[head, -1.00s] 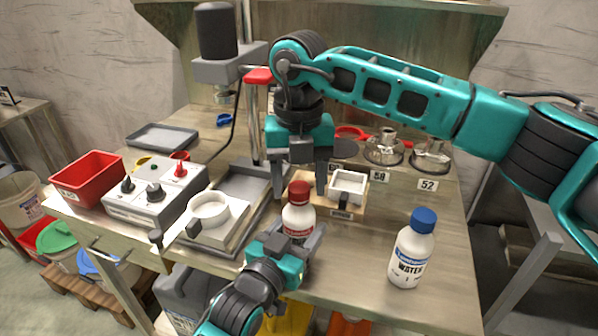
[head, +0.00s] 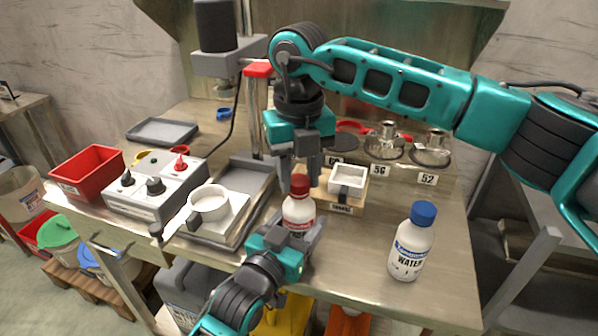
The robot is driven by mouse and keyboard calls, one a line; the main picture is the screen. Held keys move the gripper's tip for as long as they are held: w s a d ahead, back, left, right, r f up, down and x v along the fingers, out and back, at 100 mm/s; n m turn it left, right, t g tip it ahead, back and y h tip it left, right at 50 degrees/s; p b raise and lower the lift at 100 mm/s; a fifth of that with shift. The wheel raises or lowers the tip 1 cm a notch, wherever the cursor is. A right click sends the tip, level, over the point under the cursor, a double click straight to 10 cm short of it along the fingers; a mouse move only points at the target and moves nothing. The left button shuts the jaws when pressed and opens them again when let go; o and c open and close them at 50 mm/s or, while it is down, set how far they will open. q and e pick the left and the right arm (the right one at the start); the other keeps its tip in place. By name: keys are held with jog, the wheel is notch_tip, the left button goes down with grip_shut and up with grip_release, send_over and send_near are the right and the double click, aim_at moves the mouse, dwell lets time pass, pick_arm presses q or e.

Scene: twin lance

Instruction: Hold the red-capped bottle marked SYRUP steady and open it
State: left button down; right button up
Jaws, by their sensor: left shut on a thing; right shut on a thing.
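The red-capped white bottle (head: 297,212) stands upright near the front edge of the table; its label is mostly hidden and I cannot read it. Its red cap (head: 300,187) sits on its neck. My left gripper (head: 298,236) is shut on the bottle's lower body from the front. My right gripper (head: 300,180) points down from above and is shut on the red cap, its fingers on either side. A second white bottle with a blue cap, marked WATER (head: 411,243), stands to the right, apart from both grippers.
A small white square dish (head: 347,181) on a wooden board is close behind the bottle. A white ring-topped device (head: 210,203), a control box (head: 155,187) and a red bin (head: 88,172) are on the left. Table between the bottles is clear.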

jog(key=n, duration=0.6)
jog(key=shift+n, duration=0.4)
jog(key=shift+r, duration=0.2)
